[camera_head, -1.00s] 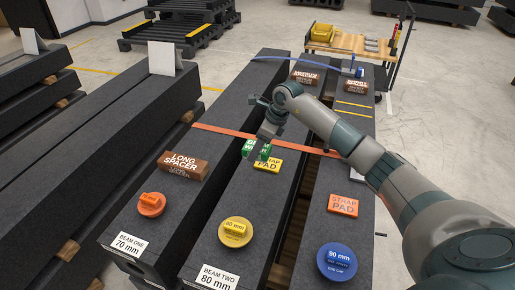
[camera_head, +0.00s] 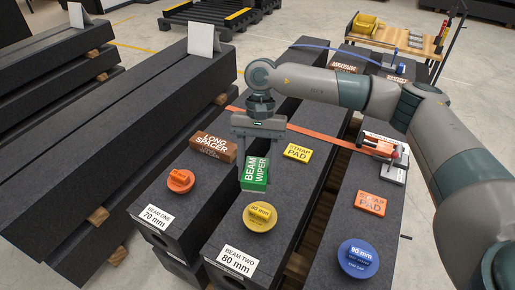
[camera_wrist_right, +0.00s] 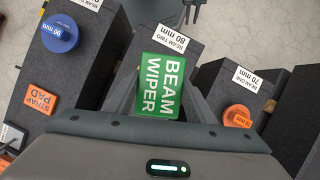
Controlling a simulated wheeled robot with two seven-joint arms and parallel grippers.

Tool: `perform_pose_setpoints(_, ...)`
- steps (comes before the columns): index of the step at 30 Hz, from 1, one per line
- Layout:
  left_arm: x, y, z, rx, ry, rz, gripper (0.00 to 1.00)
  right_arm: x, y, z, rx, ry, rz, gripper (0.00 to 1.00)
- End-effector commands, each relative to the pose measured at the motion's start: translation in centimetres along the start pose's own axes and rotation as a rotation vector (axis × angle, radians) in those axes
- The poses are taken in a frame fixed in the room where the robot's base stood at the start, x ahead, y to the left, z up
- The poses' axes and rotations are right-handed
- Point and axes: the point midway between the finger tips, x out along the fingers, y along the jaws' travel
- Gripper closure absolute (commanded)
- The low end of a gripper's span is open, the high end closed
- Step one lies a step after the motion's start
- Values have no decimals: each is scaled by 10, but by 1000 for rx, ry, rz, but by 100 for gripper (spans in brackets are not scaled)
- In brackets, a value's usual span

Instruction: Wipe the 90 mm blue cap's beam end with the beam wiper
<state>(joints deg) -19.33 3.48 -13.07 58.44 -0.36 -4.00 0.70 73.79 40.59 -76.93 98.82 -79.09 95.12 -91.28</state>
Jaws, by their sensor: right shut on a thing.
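The blue 90 mm cap (camera_head: 357,258) lies at the near end of the right-hand beam (camera_head: 335,222). It also shows at upper left in the wrist view (camera_wrist_right: 60,33). The green beam wiper (camera_head: 255,174), with white lettering, is in my right gripper (camera_head: 258,155) and appears held above beam two, behind the yellow 80 mm cap (camera_head: 260,217). In the wrist view the wiper (camera_wrist_right: 160,85) sits between the fingers, which are shut on it. The wiper is left of the blue cap and apart from it. My left gripper is out of view.
An orange cap (camera_head: 181,181) and brown long spacer (camera_head: 214,147) sit on beam one. A yellow strap pad (camera_head: 298,152) is on beam two; an orange strap pad (camera_head: 370,203) is behind the blue cap. An orange strap (camera_head: 310,132) crosses the beams. Gaps separate the beams.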

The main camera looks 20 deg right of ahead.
Motion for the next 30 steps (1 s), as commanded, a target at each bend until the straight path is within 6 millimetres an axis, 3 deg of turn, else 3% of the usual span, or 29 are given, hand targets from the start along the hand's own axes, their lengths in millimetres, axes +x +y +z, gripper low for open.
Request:
perform_pose_setpoints(3, 0, 0, 0, 0, 0, 0, 69, 6, 22, 28, -222, 6, 95, 68)
perform_pose_setpoints(9, 0, 0, 0, 0, 0, 0, 69, 14, 50, 54, -443, 4, 185, 68)
perform_pose_setpoints(30, 0, 0, 0, 0, 0, 0, 69, 16, 57, 60, -490, 3, 202, 68)
